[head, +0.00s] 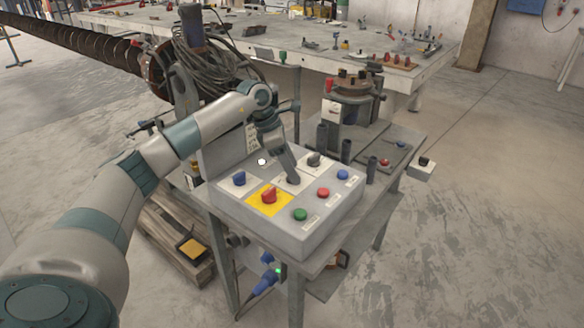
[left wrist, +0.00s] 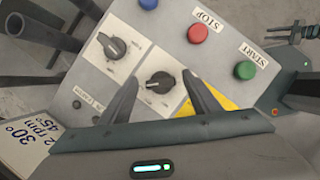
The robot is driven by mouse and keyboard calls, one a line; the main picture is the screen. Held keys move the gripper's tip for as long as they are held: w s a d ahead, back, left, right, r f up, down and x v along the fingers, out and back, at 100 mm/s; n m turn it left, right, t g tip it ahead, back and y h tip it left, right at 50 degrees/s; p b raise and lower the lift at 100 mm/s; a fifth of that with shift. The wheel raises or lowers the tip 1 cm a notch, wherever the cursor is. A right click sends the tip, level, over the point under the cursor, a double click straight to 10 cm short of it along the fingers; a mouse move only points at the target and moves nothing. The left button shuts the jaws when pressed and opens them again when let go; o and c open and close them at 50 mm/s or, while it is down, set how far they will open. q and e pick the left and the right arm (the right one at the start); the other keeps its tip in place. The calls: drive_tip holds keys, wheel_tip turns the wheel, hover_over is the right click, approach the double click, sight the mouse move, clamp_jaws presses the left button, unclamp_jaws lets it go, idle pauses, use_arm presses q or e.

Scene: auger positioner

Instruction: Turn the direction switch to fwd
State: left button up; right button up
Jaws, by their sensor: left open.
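A grey control box (head: 318,238) stands on a metal bench and carries two black rotary switches on white plates. The nearer switch (left wrist: 160,82) lies between the fingers of my left gripper (left wrist: 161,77) in the left wrist view, with a gap on each side. The other black switch (head: 314,160) is beside it and also shows in the left wrist view (left wrist: 112,45). The small labels are too blurred to tell which one is the direction switch. My left gripper (head: 292,179) is open, pointing down at the panel, and partly hides the nearer switch. My right gripper is out of view.
On the panel are a red knob (head: 269,195) on a yellow plate, a blue knob (head: 239,178), a green start button (left wrist: 245,70), a red stop button (left wrist: 198,33) and a blue button (head: 343,174). A machine fixture (head: 350,110) stands behind.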

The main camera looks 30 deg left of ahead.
use_arm(q)
drive_tip(key=shift+s+a+r, duration=0.15)
drive_tip(key=shift+a+r, duration=0.1)
drive_tip(key=shift+r, duration=0.4)
drive_tip(key=b+v, duration=0.2)
drive_tip(key=v, duration=1.3)
drive_tip(key=shift+s+r+b, duration=0.15)
drive_tip(key=shift+r+b, duration=0.15)
drive_tip(key=shift+r, duration=0.05)
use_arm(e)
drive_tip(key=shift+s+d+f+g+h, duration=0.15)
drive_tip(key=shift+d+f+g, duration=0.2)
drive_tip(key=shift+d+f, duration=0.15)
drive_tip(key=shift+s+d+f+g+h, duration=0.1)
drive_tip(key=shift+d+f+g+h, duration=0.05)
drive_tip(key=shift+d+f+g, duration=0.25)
use_arm(q)
drive_tip(key=shift+a+f, duration=0.1)
drive_tip(key=shift+a, duration=0.05)
